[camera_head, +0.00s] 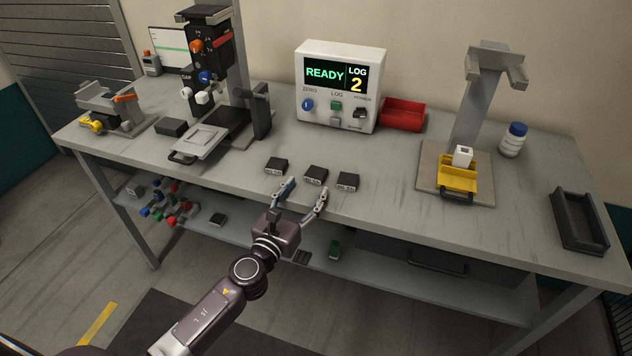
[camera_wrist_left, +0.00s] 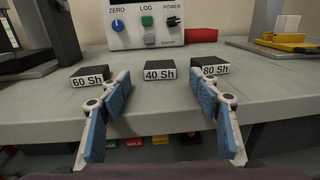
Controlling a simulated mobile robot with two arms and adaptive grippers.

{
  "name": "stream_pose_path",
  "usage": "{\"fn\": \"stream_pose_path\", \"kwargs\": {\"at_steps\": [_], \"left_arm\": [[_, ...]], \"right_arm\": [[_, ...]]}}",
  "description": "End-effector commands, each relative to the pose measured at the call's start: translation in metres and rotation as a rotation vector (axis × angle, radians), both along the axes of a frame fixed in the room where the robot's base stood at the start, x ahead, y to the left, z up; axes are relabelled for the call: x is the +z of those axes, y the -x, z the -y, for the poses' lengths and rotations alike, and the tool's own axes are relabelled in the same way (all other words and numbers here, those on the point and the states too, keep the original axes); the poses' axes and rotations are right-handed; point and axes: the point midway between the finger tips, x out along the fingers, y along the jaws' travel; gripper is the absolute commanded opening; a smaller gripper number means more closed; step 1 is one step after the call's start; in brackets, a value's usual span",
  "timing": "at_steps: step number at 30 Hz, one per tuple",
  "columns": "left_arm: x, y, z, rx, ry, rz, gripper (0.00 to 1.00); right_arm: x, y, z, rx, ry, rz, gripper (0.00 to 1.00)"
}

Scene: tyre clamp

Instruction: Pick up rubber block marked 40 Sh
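Three black rubber blocks with white labels stand in a row near the front edge of the bench. The block marked 40 Sh (camera_wrist_left: 160,73) is the middle one in the left wrist view; it also shows in the head view (camera_head: 316,175). The block marked 60 Sh (camera_wrist_left: 91,76) is to its left and the block marked 80 Sh (camera_wrist_left: 209,66) to its right. My left gripper (camera_head: 304,187) is open and empty, in front of the 40 Sh block. In the left wrist view its blue-padded fingers (camera_wrist_left: 170,98) are spread wide, with the block centred beyond them. My right gripper is not in view.
A display box (camera_head: 341,85) reading READY, LOG 2 stands behind the blocks, with a red bin (camera_head: 403,114) beside it. A test stand (camera_head: 217,70) is at left. A yellow holder (camera_head: 458,178) is at right. The bench top between is clear.

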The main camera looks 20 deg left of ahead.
Motion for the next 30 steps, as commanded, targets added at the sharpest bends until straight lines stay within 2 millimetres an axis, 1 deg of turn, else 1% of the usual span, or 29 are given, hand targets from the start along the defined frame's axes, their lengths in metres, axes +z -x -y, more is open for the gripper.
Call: {"fn": "stream_pose_path", "kwargs": {"at_steps": [1,5,8,15,18,21,27,28,30], "left_arm": [[0.005,-0.007,0.0,0.001,0.0,0.003,0.56],[0.004,-0.013,0.001,0.001,0.001,0.002,0.56],[0.006,-0.021,0.002,0.001,0.001,0.004,0.56],[0.004,-0.057,0.006,0.003,0.001,0.004,0.56],[0.005,-0.066,0.007,0.001,0.001,0.003,0.56],[0.004,-0.071,0.007,0.001,0.0,0.002,0.56],[0.005,-0.071,0.007,0.001,0.0,0.002,0.56],[0.005,-0.071,0.007,0.001,0.001,0.002,0.55],[0.005,-0.071,0.007,0.001,0.001,0.002,0.48]], "right_arm": [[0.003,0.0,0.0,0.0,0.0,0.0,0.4],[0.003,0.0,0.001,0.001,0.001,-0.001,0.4],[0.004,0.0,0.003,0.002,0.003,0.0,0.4],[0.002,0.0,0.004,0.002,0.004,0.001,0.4],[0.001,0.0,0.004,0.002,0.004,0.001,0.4],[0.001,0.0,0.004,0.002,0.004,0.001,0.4],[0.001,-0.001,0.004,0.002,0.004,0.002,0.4],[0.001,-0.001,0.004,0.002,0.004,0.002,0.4],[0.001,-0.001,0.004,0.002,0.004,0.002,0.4]]}}
